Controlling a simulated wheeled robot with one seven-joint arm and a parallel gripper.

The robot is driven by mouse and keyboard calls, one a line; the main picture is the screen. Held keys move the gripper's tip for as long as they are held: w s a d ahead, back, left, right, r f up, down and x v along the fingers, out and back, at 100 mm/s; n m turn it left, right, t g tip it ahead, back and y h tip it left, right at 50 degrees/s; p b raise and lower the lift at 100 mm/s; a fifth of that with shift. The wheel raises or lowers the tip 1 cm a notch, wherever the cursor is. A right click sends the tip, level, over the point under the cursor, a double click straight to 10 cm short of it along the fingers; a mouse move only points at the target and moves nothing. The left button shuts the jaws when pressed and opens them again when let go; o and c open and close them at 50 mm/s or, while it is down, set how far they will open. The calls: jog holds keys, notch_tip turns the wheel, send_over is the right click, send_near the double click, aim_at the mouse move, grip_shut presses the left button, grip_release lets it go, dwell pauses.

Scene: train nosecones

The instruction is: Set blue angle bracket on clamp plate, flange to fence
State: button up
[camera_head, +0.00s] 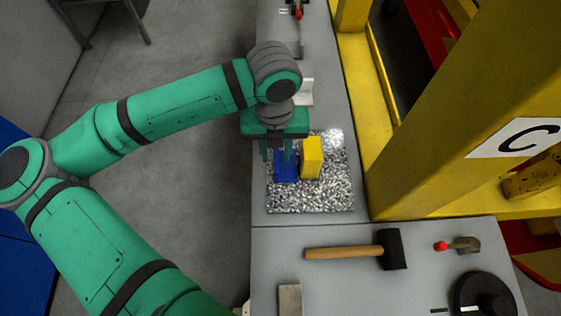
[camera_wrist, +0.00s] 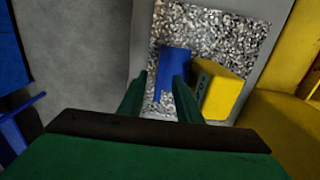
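The blue angle bracket (camera_head: 287,171) rests on the speckled metal plate (camera_head: 310,196), close to the left side of a yellow block (camera_head: 312,158) that looks like the fence. I cannot tell whether bracket and block touch. The bracket also shows in the wrist view (camera_wrist: 175,62), its near part partly hidden by my right finger. My gripper (camera_head: 276,158) is above the plate's left side with its fingers apart. In the wrist view my gripper (camera_wrist: 160,76) has its right finger over the bracket and its left finger clear of it, near the plate's left edge.
A mallet (camera_head: 345,252) and a red-handled tool (camera_head: 460,245) lie on the nearer table, beside a black round object (camera_head: 482,296). A yellow frame (camera_head: 470,110) with a "C" label rises right of the plate. The plate's near part is bare.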

aim_at(275, 157)
jog(key=shift+w+f, duration=0.1)
jog(key=shift+f, duration=1.6)
grip_shut()
jog(key=shift+a+r, duration=0.1)
jog(key=shift+r, duration=0.05)
jog(key=shift+r, duration=0.2)
notch_tip(275, 157, up, 6)
jog(key=shift+a+r, duration=0.1)
jog(key=shift+r, duration=0.15)
jog(key=a, duration=1.9)
jog(key=shift+a, duration=0.35)
